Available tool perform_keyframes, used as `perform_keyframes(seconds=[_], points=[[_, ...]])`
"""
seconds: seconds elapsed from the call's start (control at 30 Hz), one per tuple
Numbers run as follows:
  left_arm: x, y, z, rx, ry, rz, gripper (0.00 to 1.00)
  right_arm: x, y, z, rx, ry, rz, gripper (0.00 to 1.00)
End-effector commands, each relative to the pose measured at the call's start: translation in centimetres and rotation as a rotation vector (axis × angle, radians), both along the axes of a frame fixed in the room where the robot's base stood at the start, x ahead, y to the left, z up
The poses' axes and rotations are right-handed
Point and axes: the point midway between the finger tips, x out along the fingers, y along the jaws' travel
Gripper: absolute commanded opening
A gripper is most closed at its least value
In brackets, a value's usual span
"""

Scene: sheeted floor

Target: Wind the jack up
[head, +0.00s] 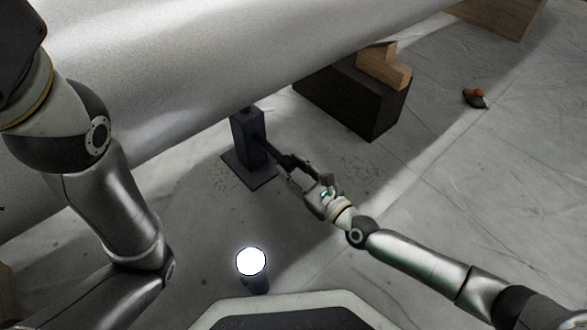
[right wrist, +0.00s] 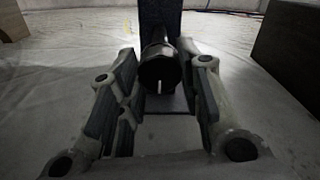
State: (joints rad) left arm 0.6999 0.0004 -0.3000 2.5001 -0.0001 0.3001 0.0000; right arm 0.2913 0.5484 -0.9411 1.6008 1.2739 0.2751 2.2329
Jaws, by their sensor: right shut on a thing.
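The jack (head: 249,136) is a dark upright post on a square base plate (head: 236,174), standing on the floor under the large grey cylinder (head: 200,75). Its top is close against the cylinder's underside; I cannot tell if they touch. A dark handle (head: 269,151) sticks out from the jack toward me. My right gripper (head: 290,166) is shut on this handle. In the right wrist view the handle's round dark end (right wrist: 160,73) lies between the fingers, with the post (right wrist: 160,20) behind it. My left arm shows at the left, but its gripper is out of view.
A dark block (head: 350,100) with a wooden wedge (head: 385,68) stands right of the jack beneath the cylinder. A lit lamp (head: 251,262) stands on the floor nearer me. A small orange and black object (head: 474,98) lies at the right. The sheeted floor between is clear.

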Motion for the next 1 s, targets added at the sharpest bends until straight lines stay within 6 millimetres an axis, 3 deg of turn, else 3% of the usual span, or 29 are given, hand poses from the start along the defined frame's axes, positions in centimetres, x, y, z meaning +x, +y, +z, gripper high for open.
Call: perform_keyframes(seconds=[0.2,0.23,0.4,0.77,1.0], points=[[0.0,0.0,0.0,0.0,0.0,0.0,0.72,0.0,-0.1,-0.1,-0.003,0.001,-0.001,0.09],[0.0,0.0,0.0,0.0,0.0,0.0,0.72,0.0,-0.1,-0.1,-0.003,0.001,-0.001,0.34],[0.0,0.0,0.0,0.0,0.0,0.0,0.72,0.0,0.0,-0.1,-0.003,0.0,0.0,0.54],[0.1,0.1,0.0,-0.003,0.003,-0.002,0.72,-0.3,-0.3,-0.1,-0.004,0.0,0.0,0.54],[0.0,0.0,0.0,-0.002,0.002,0.0,0.72,-3.4,-2.6,-0.2,-0.006,0.002,0.001,0.54]])
